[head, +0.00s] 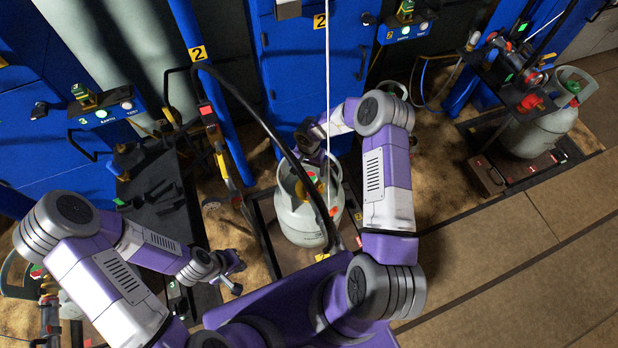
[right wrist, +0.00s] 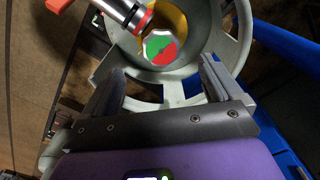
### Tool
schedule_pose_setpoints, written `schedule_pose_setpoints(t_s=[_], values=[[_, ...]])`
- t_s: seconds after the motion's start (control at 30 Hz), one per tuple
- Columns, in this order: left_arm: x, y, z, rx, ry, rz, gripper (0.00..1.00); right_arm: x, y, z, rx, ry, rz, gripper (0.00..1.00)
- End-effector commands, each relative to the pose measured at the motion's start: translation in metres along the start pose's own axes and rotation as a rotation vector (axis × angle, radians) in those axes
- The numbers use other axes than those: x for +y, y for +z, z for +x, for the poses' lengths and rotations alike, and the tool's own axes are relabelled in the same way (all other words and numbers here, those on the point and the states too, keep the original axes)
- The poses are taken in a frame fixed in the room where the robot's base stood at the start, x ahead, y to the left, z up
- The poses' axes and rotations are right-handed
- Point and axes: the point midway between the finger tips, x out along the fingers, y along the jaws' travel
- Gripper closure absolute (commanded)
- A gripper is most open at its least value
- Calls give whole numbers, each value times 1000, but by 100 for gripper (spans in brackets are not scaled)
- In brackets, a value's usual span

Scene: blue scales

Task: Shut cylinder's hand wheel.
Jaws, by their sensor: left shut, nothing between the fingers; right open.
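The grey gas cylinder (head: 297,222) stands upright on the middle scale in the head view. Its hand wheel (right wrist: 163,48), with a green and red face, shows inside the collar (right wrist: 243,45) in the right wrist view. My right gripper (right wrist: 160,82) is open, with its fingers spread on either side of the wheel's near side and nothing between them. In the head view my right gripper (head: 312,143) is at the cylinder's top, behind the collar, partly hidden by my arm. My left gripper (head: 234,274) is shut and empty, left of the cylinder and apart from it.
A metal connector with a red handle (right wrist: 66,5) reaches the valve beside the wheel. A black hose (head: 262,118) arches over the cylinder. Another cylinder (head: 540,130) stands on a scale at right. Blue cabinets (head: 290,65) line the back. The floor at lower right is clear.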

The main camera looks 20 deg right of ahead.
Motion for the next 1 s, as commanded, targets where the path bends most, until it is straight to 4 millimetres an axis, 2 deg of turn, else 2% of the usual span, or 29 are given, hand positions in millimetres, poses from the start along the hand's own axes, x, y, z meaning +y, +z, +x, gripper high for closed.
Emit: schedule_pose_setpoints(t_s=[0.4,0.5,0.87,1.0], values=[[-7,-1,19,0,0,0,100,-1,1,59,-7,-2,1,8],[-8,-1,21,0,0,0,100,-1,1,69,-7,-2,0,8],[-8,-1,22,0,0,0,100,-1,0,74,-5,-3,1,8],[-8,-1,22,0,0,0,100,-1,0,74,-5,-3,1,26]])
